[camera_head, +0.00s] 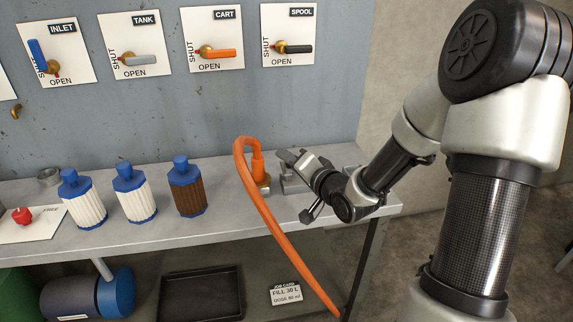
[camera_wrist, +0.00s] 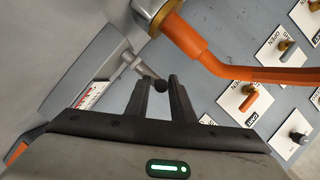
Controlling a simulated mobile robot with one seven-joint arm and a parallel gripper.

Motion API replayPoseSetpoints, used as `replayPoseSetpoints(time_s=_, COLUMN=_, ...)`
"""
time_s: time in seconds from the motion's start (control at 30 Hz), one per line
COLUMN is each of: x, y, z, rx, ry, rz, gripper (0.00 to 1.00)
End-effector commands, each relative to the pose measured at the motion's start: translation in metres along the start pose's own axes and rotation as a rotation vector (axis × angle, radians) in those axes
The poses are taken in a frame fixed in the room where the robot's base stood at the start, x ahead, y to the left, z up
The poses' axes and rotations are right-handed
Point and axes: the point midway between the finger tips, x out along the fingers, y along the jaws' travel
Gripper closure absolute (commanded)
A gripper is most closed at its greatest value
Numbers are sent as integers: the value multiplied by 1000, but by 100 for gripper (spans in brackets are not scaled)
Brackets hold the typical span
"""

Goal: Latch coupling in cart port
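The orange hose (camera_head: 273,221) arches up from below the bench. Its coupling end, an orange sleeve over a brass collar (camera_head: 264,184), stands upright at the bench, and in the wrist view the brass collar (camera_wrist: 152,12) sits at a grey fitting. In the head view my gripper (camera_head: 288,160) is just right of the coupling. Whether the coupling is latched cannot be told.
Valve panels hang on the wall; the CART handle (camera_head: 217,53) is orange and horizontal, the INLET handle (camera_head: 38,55) near vertical. Several filter bottles, one brown (camera_head: 188,188), stand left on the bench. A black tray (camera_head: 202,293) lies below. A grey block (camera_head: 289,181) is beside the coupling.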

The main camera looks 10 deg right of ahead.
Motion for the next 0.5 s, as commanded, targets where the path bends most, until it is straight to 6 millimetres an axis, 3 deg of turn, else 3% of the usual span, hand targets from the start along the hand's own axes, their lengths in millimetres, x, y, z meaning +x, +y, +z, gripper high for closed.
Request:
replayPoseSetpoints(time_s=0.4, x=10, y=0, z=0, rx=1, ry=0, rz=0, gripper=78)
replayPoseSetpoints(time_s=0.5, x=10, y=0, z=0, rx=1, ry=0, rz=0, gripper=94)
